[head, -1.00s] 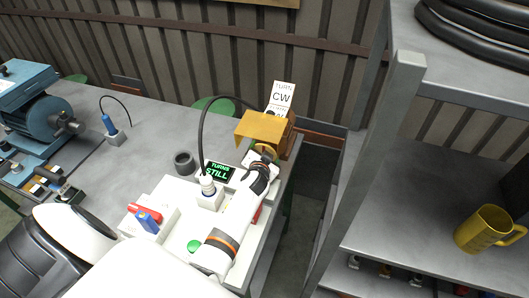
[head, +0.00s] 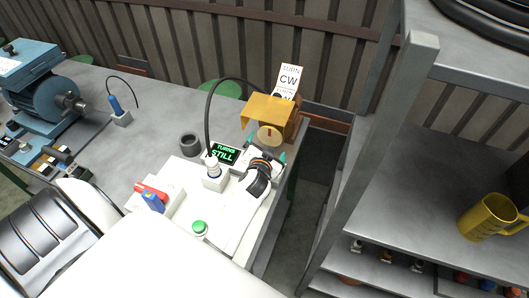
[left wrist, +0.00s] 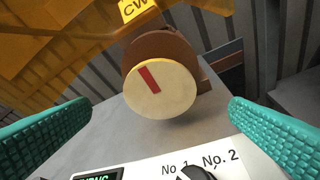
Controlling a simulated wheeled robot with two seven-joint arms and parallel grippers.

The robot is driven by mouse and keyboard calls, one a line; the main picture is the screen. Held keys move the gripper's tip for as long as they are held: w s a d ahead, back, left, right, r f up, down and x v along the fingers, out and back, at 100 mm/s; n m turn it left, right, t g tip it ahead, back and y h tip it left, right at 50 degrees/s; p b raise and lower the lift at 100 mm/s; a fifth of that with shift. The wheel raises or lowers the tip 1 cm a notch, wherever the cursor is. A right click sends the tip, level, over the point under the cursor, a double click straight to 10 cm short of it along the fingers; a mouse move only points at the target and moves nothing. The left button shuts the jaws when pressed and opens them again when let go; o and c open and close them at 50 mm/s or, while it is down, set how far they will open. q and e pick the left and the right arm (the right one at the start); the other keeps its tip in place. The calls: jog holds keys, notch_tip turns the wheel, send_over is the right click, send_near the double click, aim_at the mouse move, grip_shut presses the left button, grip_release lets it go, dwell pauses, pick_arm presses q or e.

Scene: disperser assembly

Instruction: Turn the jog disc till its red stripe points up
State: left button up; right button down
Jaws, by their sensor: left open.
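The jog disc (head: 270,138) is a round tan disc on a brown mount under an orange hood (head: 268,108). In the left wrist view the disc (left wrist: 172,95) faces me, and its red stripe (left wrist: 149,79) runs from near the upper-left rim toward the centre, its outer end leaning left of that picture's vertical. My left gripper (head: 266,151) is open in front of the disc. In the left wrist view its teal fingers (left wrist: 160,108) stand wide apart on either side, not touching the disc. My right gripper is not in view.
A sign (head: 288,82) reading "TURN CW" stands behind the hood. A white block with a cable (head: 214,178), a green button (head: 199,227) and a dark ring (head: 190,145) are nearby. A shelf post (head: 375,150) rises at right.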

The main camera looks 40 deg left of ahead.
pick_arm(q)
jog(key=shift+v, duration=2.1)
jog(key=shift+f, duration=0.1)
